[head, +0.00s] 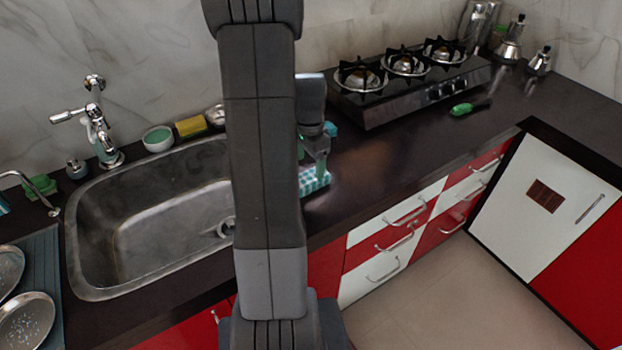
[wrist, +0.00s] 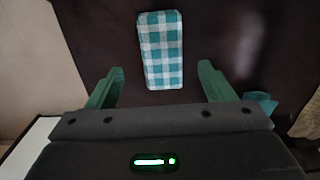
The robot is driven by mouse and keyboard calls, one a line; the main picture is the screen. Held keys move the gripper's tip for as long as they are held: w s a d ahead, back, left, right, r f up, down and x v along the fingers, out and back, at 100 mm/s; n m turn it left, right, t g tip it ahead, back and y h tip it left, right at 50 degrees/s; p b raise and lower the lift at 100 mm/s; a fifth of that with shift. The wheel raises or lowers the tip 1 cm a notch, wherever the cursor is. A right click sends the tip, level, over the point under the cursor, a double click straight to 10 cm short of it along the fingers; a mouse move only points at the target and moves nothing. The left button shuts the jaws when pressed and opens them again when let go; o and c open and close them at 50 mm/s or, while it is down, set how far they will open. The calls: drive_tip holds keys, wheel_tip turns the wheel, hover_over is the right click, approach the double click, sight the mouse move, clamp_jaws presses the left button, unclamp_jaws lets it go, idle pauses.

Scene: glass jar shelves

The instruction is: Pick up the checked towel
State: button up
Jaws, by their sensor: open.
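The checked towel (head: 314,179) is teal and white and lies folded on the dark countertop, just right of the sink. In the head view my arm hides its left part. In the wrist view the whole towel (wrist: 161,50) shows as a folded rectangle, ahead of my gripper and roughly centred between the fingers. My gripper (wrist: 159,72) is open and empty, with its two green fingers wide apart. In the head view my gripper (head: 316,158) is above the counter near the towel, partly hidden behind my arm.
The steel sink (head: 150,215) is left of the towel. A gas stove (head: 408,90) stands at the back right, with a green-handled utensil (head: 462,109) beside it. A teal item (wrist: 262,102) lies right of my gripper. The counter right of the towel is clear.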

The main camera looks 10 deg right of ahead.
sight(311, 176)
drive_tip(key=shift+w+d+f+p, duration=0.1)
drive_tip(key=shift+f+p, duration=0.25)
drive_tip(key=shift+f, duration=1.4)
drive_tip(key=shift+w+d+f+p, duration=0.1)
drive_tip(key=shift+f+p, duration=0.2)
drive_tip(key=shift+f, duration=1.4)
drive_tip(key=c, duration=1)
